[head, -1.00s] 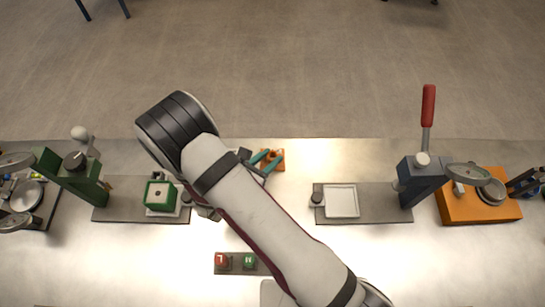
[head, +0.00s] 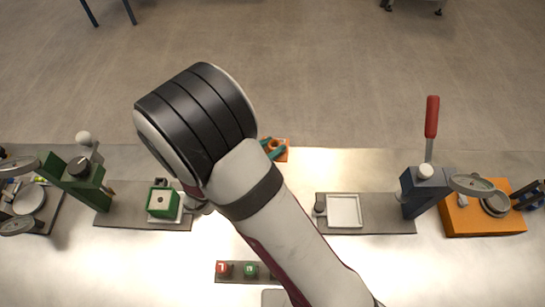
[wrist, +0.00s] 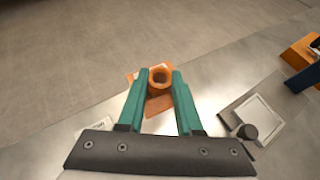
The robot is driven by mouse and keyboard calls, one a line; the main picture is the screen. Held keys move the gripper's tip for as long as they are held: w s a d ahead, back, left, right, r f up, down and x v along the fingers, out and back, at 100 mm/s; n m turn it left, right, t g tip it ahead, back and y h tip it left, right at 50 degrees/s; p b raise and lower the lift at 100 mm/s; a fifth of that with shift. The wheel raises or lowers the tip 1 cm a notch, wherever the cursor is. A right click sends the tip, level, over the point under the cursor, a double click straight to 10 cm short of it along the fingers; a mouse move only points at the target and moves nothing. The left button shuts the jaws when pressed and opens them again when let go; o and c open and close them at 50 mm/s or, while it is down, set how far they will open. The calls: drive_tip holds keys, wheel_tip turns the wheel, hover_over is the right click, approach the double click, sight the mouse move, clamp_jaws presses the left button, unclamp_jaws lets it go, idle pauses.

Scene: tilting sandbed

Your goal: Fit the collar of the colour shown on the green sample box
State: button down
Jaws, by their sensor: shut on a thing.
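My gripper (wrist: 160,82) has teal fingers that are closed on an orange collar (wrist: 160,76), a ring with a dark opening, at the fingertips. In the head view the collar (head: 272,144) shows just past my forearm, with part of the fingers by it. An orange flat piece (wrist: 156,106) shows behind the collar; I cannot tell whether they touch. The green sample box (head: 162,201) sits on a white square pad at the left, with a small pale mark on top. My gripper is to the right of it.
A green press (head: 80,180) stands left of the box. A blue-grey press (head: 424,190) with a red-handled lever stands at the right, by an empty white square pad (head: 344,226).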

drive_tip(key=s+a+r, duration=0.1)
drive_tip(key=a+r, duration=0.2)
drive_tip(key=a, duration=1)
drive_tip(key=shift+n+y, duration=0.4)
drive_tip(key=shift+s+a+f, duration=0.6)
drive_tip(key=shift+s+a, duration=1.35)
drive_tip(key=shift+a, duration=0.3)
drive_tip(key=shift+s+a+f, duration=0.6)
drive_tip(key=shift+s+a, duration=1.3)
drive_tip(key=shift+a, duration=0.4)
drive_tip(key=shift+s+a+f, duration=0.6)
drive_tip(key=shift+s+a, duration=1.35)
drive_tip(key=shift+a, duration=0.3)
drive_tip(key=shift+f, duration=0.55)
drive_tip(key=c, duration=0.5)
unclamp_jaws()
drive_tip(key=shift+s+a, duration=0.1)
